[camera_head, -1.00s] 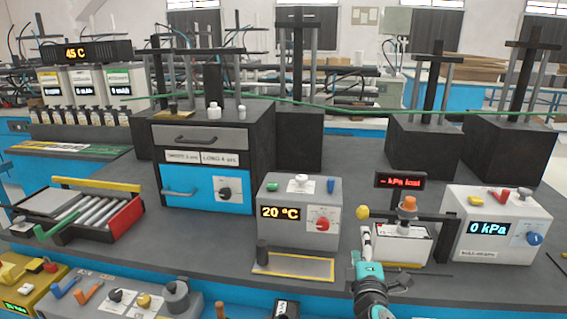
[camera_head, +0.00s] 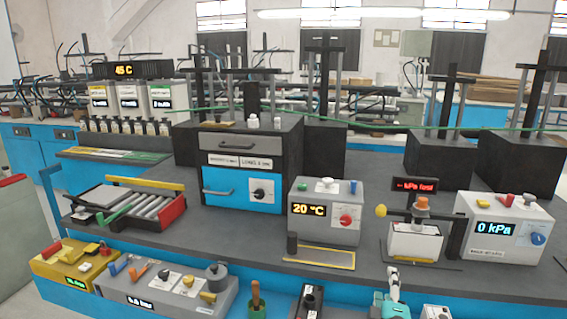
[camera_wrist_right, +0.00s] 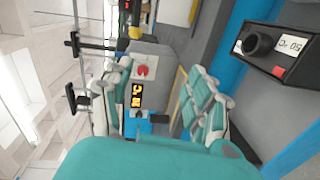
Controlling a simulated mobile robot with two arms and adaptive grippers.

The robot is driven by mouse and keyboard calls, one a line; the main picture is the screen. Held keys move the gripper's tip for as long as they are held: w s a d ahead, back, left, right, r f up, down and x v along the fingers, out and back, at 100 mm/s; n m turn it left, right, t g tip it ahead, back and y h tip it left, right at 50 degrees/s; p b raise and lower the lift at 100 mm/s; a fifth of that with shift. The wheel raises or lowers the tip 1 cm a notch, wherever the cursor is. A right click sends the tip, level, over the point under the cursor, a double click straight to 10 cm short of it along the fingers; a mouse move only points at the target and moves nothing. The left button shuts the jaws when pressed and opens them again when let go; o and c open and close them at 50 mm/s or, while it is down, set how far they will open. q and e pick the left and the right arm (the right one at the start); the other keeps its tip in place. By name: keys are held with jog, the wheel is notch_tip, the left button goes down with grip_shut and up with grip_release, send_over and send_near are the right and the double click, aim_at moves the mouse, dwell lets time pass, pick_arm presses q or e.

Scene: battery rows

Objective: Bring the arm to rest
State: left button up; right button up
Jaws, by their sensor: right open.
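My right gripper (camera_head: 393,275), teal with pale fingers, shows at the bottom of the head view, in front of the bench's front edge and below the small kPa load unit (camera_head: 415,242). It also shows in the right wrist view (camera_wrist_right: 158,100), where its two teal and white fingers are spread apart with nothing between them. It appears clear of the bench equipment. My left gripper is not in view.
The dark bench (camera_head: 260,232) carries a 20 °C box (camera_head: 325,233), a 0 kPa box (camera_head: 508,245), a blue drawer cabinet (camera_head: 225,185) and a roller tray (camera_head: 140,210). Lower front units include a yellow box (camera_head: 60,277) and a grey bar unit (camera_head: 165,293).

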jog(key=s+f+m+g+y, duration=0.1)
jog(key=s+f+m+g, duration=0.6)
jog(key=s+f, duration=0.75)
jog(key=s+a+f+m+g+y, duration=0.1)
jog(key=s+f+m+g+y, duration=0.15)
jog(key=s, duration=0.75)
jog(key=s+a+f+m+g+y, duration=0.1)
jog(key=s+a+f+m+g, duration=0.15)
jog(key=s, duration=0.65)
notch_tip(320, 180, down, 28)
jog(key=s+r+g, duration=0.1)
jog(key=s+g, duration=0.1)
jog(key=s, duration=0.1)
jog(key=s+d+f, duration=0.1)
jog(key=s+f, duration=0.6)
jog(key=s+d+f+g, duration=0.1)
jog(key=s+d+f, duration=0.1)
jog(key=s+f, duration=0.5)
jog(key=shift+s+d+f+n, duration=0.25)
jog(key=shift+s+d+n, duration=0.05)
jog(key=shift+s, duration=0.45)
